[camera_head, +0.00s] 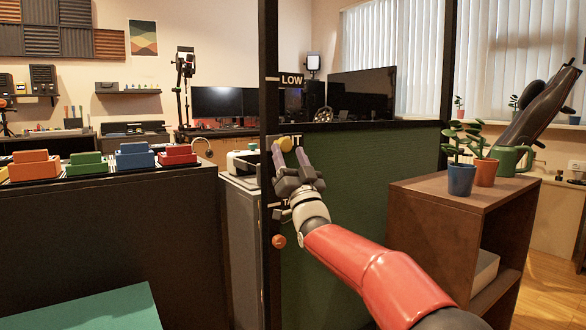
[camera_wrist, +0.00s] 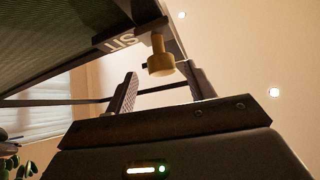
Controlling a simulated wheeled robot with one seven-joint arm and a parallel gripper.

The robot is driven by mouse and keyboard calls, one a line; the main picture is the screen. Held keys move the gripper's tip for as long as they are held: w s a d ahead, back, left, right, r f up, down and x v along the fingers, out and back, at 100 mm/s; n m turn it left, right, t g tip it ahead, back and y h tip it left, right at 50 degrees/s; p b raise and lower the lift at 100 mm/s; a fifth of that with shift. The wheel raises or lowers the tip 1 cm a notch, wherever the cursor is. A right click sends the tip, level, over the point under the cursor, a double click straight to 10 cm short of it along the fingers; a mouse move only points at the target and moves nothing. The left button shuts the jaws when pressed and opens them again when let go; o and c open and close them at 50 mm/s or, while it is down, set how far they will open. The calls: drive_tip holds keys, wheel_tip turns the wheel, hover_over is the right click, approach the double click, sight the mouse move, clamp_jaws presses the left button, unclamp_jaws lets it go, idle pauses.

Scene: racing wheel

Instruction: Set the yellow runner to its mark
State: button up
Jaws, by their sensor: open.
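The yellow runner (camera_head: 286,143) is a round knob on the dark upright post (camera_head: 270,100). It sits beside a mostly hidden label at mid height, below the LOW label (camera_head: 291,80). In the wrist view the yellow runner (camera_wrist: 160,64) shows beside the label SIT (camera_wrist: 117,42), seen upside down. My gripper (camera_head: 289,153) is open at the post, just below the runner in the head view. In the wrist view my gripper's fingertips (camera_wrist: 159,72) stand to either side of the runner, with gaps showing. A lower label starting with TA (camera_head: 285,203) is partly hidden by my gripper.
An orange knob (camera_head: 278,241) sits lower on the post. A green panel (camera_head: 350,180) lies right of the post, behind my arm. A brown shelf (camera_head: 440,205) with potted plants (camera_head: 461,178) stands at the right. Coloured blocks (camera_head: 134,156) sit on a dark cabinet at the left.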

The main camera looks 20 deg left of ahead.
drive_tip(key=shift+v, duration=1.35)
drive_tip(key=shift+d, duration=0.1)
